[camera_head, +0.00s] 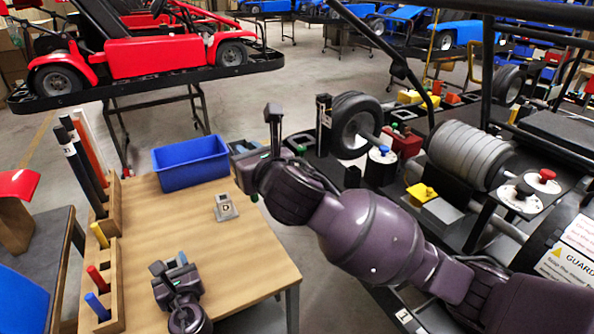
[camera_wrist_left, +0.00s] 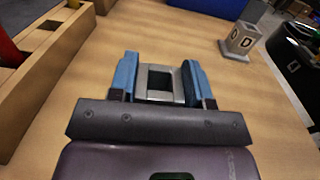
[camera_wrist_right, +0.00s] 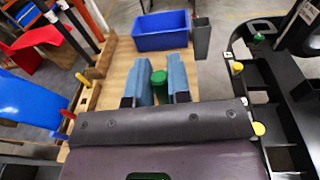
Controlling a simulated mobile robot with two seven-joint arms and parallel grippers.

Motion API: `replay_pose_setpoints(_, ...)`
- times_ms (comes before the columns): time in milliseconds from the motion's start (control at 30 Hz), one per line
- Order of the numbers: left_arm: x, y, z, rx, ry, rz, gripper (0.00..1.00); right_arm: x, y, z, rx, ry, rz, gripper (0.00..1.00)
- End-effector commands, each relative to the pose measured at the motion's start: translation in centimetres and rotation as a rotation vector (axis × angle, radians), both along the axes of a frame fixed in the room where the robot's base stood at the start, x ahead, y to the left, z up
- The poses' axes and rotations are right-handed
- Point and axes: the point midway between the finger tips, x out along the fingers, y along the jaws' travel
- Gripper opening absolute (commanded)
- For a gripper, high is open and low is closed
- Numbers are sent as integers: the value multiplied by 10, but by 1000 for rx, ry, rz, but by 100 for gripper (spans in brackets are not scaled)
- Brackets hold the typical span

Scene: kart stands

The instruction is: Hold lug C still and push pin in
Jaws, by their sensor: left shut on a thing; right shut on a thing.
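My left gripper (camera_head: 174,270) is low over the wooden table near its front edge. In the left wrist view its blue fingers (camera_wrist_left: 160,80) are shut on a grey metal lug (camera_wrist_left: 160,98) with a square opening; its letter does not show. My right gripper (camera_head: 246,160) is over the table's far right corner, beside the blue bin. In the right wrist view its fingers are shut on a green pin (camera_wrist_right: 159,86). The pin is well apart from the held lug. A second grey lug, marked D (camera_head: 225,207), stands on the table between the two grippers.
The blue bin (camera_head: 190,162) sits at the table's back. A wooden rack (camera_head: 115,278) along the left edge holds red, blue and yellow pins and tall rods. The kart frame (camera_head: 480,210) crowds the right side. The table's middle (camera_head: 160,220) is clear.

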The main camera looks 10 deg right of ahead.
Motion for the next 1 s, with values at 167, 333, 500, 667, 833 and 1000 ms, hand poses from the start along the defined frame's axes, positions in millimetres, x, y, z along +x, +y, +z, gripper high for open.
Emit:
replay_pose_setpoints(167, 0, 0, 0, 0, 1, 0, 12, 18, 54, 9, -3, -12, 142, 0)
replay_pose_setpoints(333, 0, 0, -1, 0, 1, 0, 12, 28, 99, 11, 0, -17, 281, 0)
replay_pose_setpoints(500, 0, 0, -1, 0, 1, 0, 12, 34, 139, 7, 2, -21, 426, 0)
replay_pose_setpoints(667, 0, 0, -1, 0, 1, 0, 12, 35, 176, -5, 8, -22, 585, 0)
replay_pose_setpoints(833, 0, 0, -1, 0, 1, 0, 12, 34, 202, -24, 19, -20, 743, 0)
replay_pose_setpoints(1000, 0, 0, -1, 0, 1, 0, 12, 30, 217, -47, 29, -21, 883, 0)
